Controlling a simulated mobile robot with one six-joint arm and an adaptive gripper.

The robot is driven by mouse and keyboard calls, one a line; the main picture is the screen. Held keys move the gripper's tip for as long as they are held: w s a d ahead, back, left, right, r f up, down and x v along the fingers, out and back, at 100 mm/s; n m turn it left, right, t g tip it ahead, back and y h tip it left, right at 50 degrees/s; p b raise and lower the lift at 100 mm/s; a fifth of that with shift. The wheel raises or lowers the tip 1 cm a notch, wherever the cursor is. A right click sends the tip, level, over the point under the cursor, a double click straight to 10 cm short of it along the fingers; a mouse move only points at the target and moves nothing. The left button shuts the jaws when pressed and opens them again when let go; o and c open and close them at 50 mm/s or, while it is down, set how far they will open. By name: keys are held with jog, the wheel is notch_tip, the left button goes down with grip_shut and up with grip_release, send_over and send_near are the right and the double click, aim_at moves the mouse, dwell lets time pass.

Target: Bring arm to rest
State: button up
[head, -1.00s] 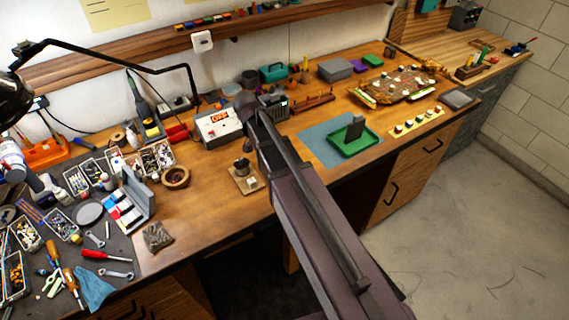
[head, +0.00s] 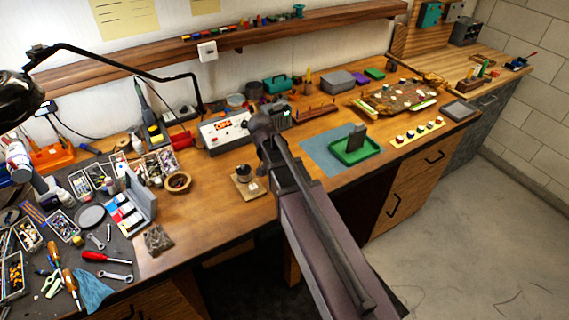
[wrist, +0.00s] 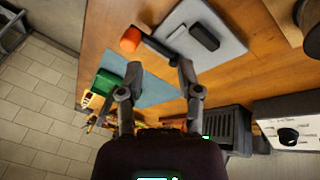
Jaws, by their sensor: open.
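My arm (head: 325,245) reaches from the bottom of the head view up over the wooden bench (head: 215,205). Its far end is in front of the bench instruments, and my gripper fingers cannot be made out there. In the wrist view my gripper (wrist: 160,72) is open, its two fingers spread with nothing between them. Beyond the fingers lie the bench top, a blue mat (wrist: 152,91) and a green tray (wrist: 111,84). In the head view the green tray (head: 368,147) holds a dark upright block.
A white instrument box (head: 222,130) stands left of my arm's far end. The wrist view shows an orange cylinder (wrist: 130,40) and a grey mat (wrist: 225,45) with a dark object on it. Tools and parts crowd the bench's left end. The floor at right (head: 470,245) is clear.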

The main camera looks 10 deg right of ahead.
jog(key=s+d+f+n+y, duration=0.1)
jog(key=s+n+y, duration=0.3)
jog(key=s, duration=0.8)
jog(key=shift+d+n+g, duration=0.3)
jog(key=shift+d+n, duration=0.3)
jog(key=shift+n, duration=0.7)
jog(key=shift+f, duration=0.1)
